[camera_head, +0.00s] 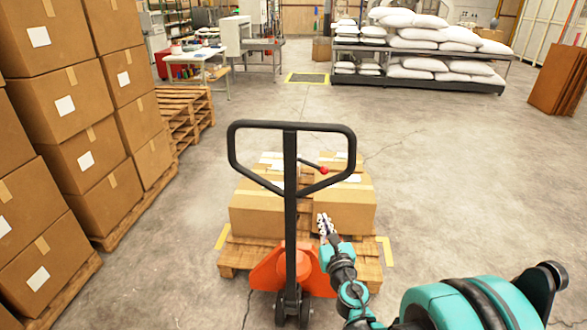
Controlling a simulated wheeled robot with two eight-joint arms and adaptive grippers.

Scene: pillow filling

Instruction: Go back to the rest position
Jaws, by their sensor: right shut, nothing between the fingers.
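My right arm comes in from the lower right in teal and black. Its gripper (326,225) is shut and empty, just right of the pallet jack's upright shaft and in front of the right-hand carton in the picture. I cannot tell whether it touches the carton. The pallet jack (291,190) has a black loop handle, a small red-tipped lever and an orange base. My left gripper is not in view.
Tall stacks of cartons (83,155) stand on pallets at the left. Empty pallets (190,115) lie behind them. A rack of white pillows (425,65) and a work table (195,58) stand at the back. The floor (450,170) at the right is clear.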

